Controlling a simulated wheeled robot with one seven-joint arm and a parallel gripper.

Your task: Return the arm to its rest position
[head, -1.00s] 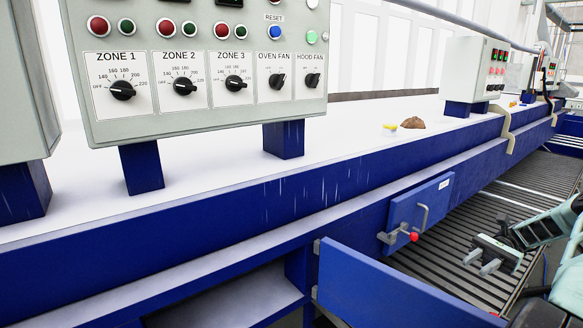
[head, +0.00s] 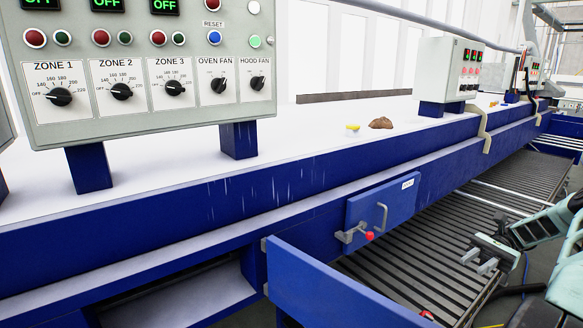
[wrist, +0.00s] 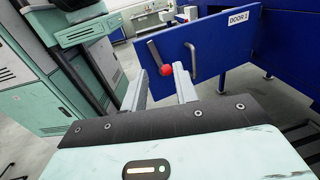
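My gripper (head: 479,256) is at the right of the head view, above the slatted conveyor floor and to the right of the blue machine. Its two fingers are apart with nothing between them. The fingers also show in the wrist view (wrist: 160,88), with the gap open.
A blue door (head: 325,290) stands swung open in the foreground. A labelled blue panel (head: 400,199) with a latch and handle is beyond it. A control box (head: 140,128) stands on the machine's white top. Pale green cabinets (wrist: 40,85) are left in the wrist view.

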